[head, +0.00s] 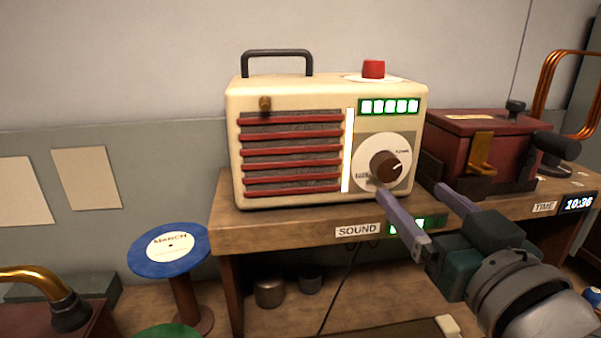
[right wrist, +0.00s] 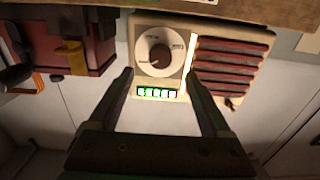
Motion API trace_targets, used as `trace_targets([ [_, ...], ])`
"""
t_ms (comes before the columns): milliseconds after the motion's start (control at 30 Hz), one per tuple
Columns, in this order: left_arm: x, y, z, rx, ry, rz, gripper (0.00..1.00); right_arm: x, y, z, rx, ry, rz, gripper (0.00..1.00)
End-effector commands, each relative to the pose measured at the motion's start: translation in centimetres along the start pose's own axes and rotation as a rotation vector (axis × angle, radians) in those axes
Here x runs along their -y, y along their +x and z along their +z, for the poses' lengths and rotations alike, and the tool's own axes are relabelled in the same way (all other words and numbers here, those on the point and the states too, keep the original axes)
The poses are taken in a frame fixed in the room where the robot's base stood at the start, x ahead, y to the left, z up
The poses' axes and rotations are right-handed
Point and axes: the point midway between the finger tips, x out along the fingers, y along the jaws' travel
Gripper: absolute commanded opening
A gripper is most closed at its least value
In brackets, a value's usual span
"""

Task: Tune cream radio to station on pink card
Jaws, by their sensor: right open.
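The cream radio (head: 290,97) stands on a wooden shelf, with red slats (head: 292,152) on its front. Its brown tuning knob (head: 384,165) sits on a white dial (head: 366,152) at the right of its face; a white pointer mark shows on the knob. The knob also shows in the right wrist view (right wrist: 159,56). My right gripper (head: 410,190) is open, its two fingers in front of and below the dial, apart from the knob. In the right wrist view the fingers (right wrist: 160,75) spread to either side of the dial. No pink card shows. My left gripper is not in view.
A green lit display (head: 389,107) is above the dial and a red button (head: 373,69) on top. A dark red box (head: 482,140) stands close on the right. The shelf (head: 290,222) bears a SOUND label (head: 357,230). A blue MARCH disc (head: 168,250) is lower left.

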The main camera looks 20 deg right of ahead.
Motion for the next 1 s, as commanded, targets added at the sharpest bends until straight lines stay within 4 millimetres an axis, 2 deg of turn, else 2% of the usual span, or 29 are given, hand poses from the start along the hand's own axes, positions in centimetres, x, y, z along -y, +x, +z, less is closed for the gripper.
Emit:
trace_targets([
  [700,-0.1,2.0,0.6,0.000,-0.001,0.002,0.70,0.1,7.0,0.1,-0.001,-0.001,-0.003,0.82],
  [1000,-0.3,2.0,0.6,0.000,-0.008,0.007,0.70,0.1,7.7,0.0,0.000,0.001,-0.002,0.82],
])
